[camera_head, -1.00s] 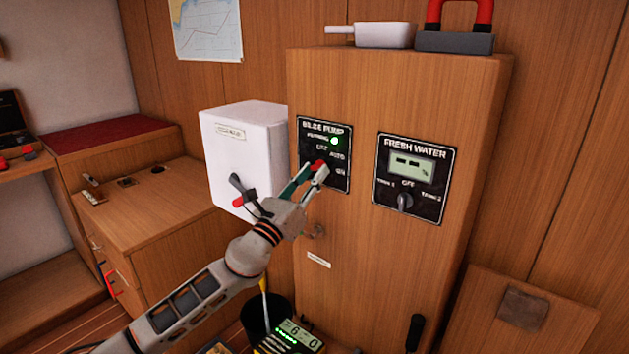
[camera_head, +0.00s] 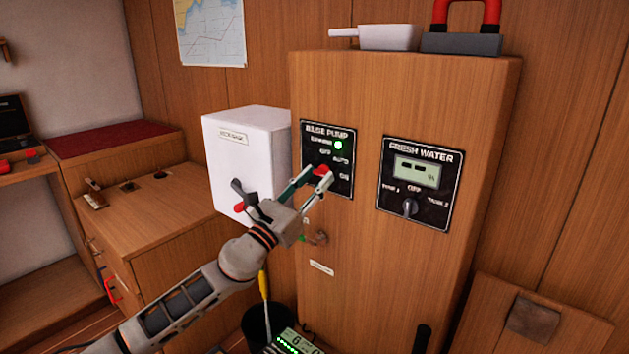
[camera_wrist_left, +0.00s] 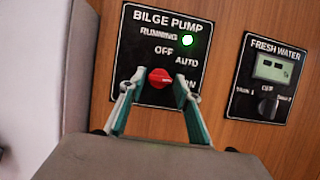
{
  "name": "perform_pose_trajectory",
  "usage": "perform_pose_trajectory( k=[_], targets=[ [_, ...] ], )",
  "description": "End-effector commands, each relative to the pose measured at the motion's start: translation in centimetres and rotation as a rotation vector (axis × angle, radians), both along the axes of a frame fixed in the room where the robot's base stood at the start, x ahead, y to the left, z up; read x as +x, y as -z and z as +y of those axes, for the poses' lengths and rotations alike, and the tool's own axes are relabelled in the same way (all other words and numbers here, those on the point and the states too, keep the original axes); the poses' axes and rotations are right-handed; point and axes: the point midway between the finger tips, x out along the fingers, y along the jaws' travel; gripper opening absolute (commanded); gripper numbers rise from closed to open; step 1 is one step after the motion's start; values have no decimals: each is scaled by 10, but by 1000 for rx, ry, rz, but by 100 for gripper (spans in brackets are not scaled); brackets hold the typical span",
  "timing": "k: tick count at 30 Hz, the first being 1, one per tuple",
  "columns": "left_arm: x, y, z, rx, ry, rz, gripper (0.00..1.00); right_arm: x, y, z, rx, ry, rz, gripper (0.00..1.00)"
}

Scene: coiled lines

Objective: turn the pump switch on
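The bilge pump switch is a red knob (camera_head: 321,171) on a black panel (camera_head: 345,187) labelled BILGE PUMP, with OFF, AUTO and ON marks around it. The green running lamp (camera_head: 338,145) is lit. My left gripper (camera_head: 317,178) is at the knob. In the left wrist view, its two green-sided fingers are spread, with the red knob (camera_wrist_left: 160,78) between their tips. I cannot tell whether the fingers touch the knob, nor exactly which mark it points at. My right gripper is not in view.
To the right is a FRESH WATER panel (camera_head: 418,187) with a display and a black knob. A white box (camera_head: 243,160) with a black and red lever stands close on the left of the gripper. A black bin (camera_head: 262,322) is below.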

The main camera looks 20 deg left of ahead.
Motion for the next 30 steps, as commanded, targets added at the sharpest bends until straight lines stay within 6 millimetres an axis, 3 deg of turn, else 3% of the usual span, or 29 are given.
perform_pose_trajectory(
  k=[14, 30],
  targets=[
    [-5, 3, 2, -2, 0, 2, 43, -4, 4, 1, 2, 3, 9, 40],
    [-82, 37, 31, 1, 0, 3, 43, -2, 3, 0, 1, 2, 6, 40]
  ],
)
